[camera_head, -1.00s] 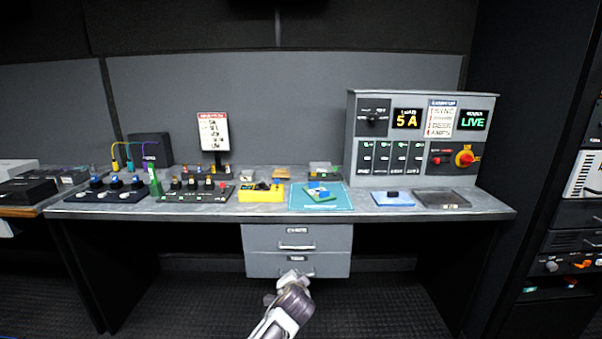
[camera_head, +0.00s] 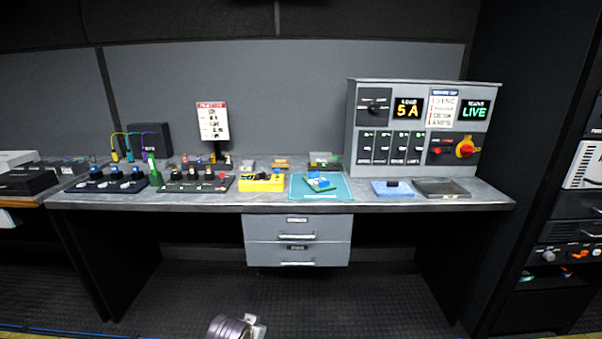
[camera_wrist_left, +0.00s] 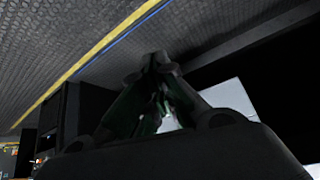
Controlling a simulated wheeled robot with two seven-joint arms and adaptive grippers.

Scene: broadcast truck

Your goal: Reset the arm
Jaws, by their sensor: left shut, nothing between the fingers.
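In the head view one of my arm links (camera_head: 232,327) shows at the bottom edge, low in front of the desk; I cannot see any fingers there. In the left wrist view my left gripper (camera_wrist_left: 158,62) has its fingertips together, with nothing held. Ribbed floor with a yellow and blue stripe fills the top of that view. My right gripper is not in view.
The grey desk (camera_head: 290,207) carries a control panel (camera_head: 420,130), a yellow box (camera_head: 261,183), a teal mat (camera_head: 338,191) and several switch boxes. Its two drawers (camera_head: 270,227) look shut. An equipment rack (camera_head: 575,220) stands at the right. The floor before the desk is clear.

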